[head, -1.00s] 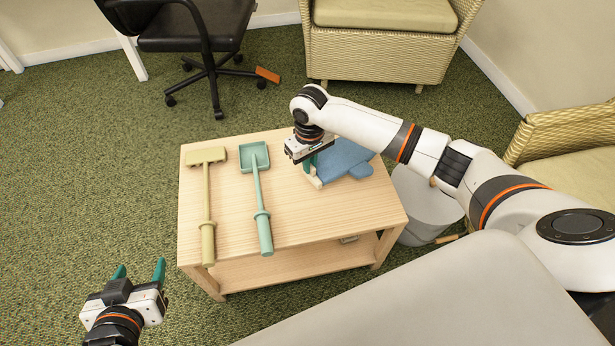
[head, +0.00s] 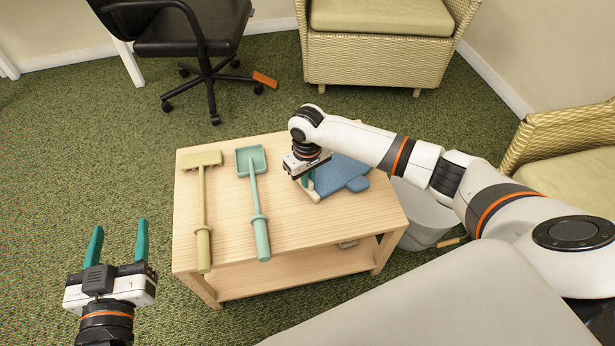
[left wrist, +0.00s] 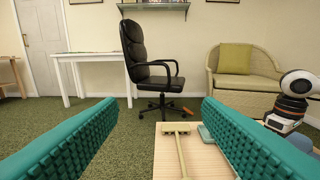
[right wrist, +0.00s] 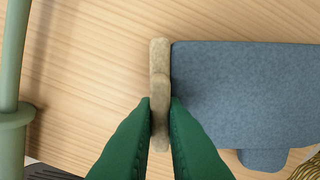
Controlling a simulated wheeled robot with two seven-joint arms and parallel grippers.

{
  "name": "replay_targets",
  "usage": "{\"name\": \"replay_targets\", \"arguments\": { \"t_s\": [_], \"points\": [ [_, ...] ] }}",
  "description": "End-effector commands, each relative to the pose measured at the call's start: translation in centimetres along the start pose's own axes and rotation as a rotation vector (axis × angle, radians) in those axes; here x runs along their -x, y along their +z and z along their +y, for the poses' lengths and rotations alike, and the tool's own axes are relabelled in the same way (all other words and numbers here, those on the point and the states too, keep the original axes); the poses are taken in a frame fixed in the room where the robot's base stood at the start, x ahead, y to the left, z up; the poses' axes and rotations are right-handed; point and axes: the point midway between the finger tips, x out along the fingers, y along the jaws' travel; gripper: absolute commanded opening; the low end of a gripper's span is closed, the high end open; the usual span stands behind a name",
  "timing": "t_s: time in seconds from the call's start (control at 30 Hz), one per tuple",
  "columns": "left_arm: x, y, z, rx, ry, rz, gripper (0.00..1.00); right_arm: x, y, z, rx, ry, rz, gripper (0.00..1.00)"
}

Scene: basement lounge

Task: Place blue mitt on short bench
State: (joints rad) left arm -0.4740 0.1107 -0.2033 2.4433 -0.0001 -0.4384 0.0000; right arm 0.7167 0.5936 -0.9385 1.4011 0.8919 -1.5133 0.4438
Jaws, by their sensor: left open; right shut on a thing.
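The blue mitt (head: 342,173) lies flat on, or just above, the right part of a low light-wood table (head: 290,240). It has a beige cuff edge (right wrist: 159,60) beside its blue body (right wrist: 245,95) in the right wrist view. My right gripper (head: 309,190) points down and is shut on that beige edge. I cannot tell whether the mitt touches the tabletop. My left gripper (head: 119,226) is open and empty, left of the table and apart from it. No other bench shows; I cannot tell if this table is the short bench.
A beige rake-like tool (head: 202,205) and a green shovel (head: 256,195) lie left of the mitt. A grey bin (head: 425,220) stands right of the table. A black office chair (head: 190,35) and wicker armchair (head: 385,50) stand behind. Carpet (head: 90,160) is clear at left.

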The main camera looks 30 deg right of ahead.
Motion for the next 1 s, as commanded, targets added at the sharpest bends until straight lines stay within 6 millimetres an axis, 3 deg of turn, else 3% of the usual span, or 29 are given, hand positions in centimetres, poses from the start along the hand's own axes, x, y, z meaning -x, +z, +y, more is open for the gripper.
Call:
{"name": "replay_targets", "arguments": {
  "t_s": [0.1,0.13,0.27,0.67,1.0],
  "points": [
    [0.0,-0.2,0.0,0.0,0.001,0.015,0.59,-0.2,0.0,0.0,0.0,0.0,0.0,0.0],
    [0.1,-0.3,0.1,0.0,0.001,0.02,0.59,-0.2,0.0,0.0,0.0,0.0,0.0,0.12],
    [0.1,-0.3,0.1,0.0,0.001,0.019,0.59,-0.2,0.0,0.0,0.0,0.0,0.0,0.32],
    [0.0,0.0,0.0,0.0,0.001,0.009,0.59,0.3,0.0,0.0,0.0,0.0,-0.001,0.32],
    [1.9,-4.9,0.9,-0.003,0.021,0.346,0.59,4.1,0.1,0.0,0.0,0.001,-0.002,0.32]
  ]
}}
